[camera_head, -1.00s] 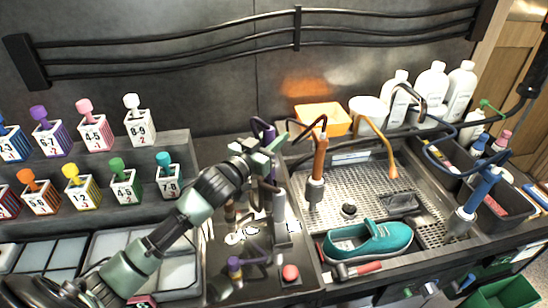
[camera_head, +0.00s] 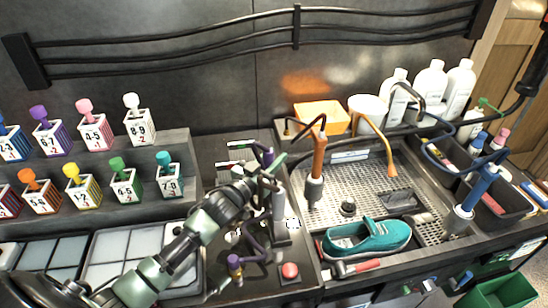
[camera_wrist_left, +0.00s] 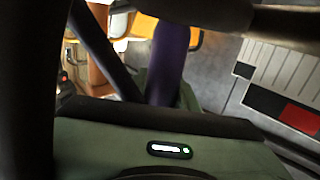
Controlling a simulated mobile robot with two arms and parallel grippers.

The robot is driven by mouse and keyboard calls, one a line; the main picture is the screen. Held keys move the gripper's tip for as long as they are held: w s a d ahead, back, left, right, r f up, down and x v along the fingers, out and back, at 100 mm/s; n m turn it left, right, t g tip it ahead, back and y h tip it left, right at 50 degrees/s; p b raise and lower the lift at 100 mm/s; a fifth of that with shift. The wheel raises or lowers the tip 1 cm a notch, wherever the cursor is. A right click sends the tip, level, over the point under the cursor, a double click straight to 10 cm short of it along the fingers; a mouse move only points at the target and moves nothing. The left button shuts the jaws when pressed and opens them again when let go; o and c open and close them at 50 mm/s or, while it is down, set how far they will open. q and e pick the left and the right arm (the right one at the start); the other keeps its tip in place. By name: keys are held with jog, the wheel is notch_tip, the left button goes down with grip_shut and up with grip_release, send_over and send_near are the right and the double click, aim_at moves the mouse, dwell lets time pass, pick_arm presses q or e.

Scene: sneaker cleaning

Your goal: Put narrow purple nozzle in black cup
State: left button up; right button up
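My left gripper (camera_head: 270,173) is over the back of the counter, left of the sink, beside a grey upright stand (camera_head: 279,208). A narrow purple nozzle (camera_head: 268,155) stands up between its fingers, which appear closed on it. In the left wrist view the purple shaft (camera_wrist_left: 170,50) rises between the green fingertips, roughly upright. A purple hose (camera_head: 252,240) curls on the counter below, near a second purple-topped fitting (camera_head: 235,263). I cannot clearly make out a black cup; the arm and stand cover part of that area. My right gripper is not in view.
An orange-handled tool (camera_head: 318,160) stands just right of the gripper. A teal sneaker (camera_head: 367,238) lies in the sink, with a red-handled hammer (camera_head: 355,268) in front. A red button (camera_head: 290,271) is at the counter's front. Numbered boxes with coloured knobs fill the left shelf.

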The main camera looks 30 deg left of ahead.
pick_arm(q)
jog(key=o, duration=0.4)
jog(key=shift+c, duration=0.2)
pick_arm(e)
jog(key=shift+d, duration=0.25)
pick_arm(q)
jog(key=shift+s, duration=0.3)
jog(key=s+a+b, duration=0.1)
jog(key=s+b, duration=0.1)
jog(key=s, duration=0.9)
jog(key=shift+s+a, duration=0.2)
jog(key=shift+a, duration=0.15)
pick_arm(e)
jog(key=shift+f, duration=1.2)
pick_arm(q)
jog(key=shift+r, duration=0.1)
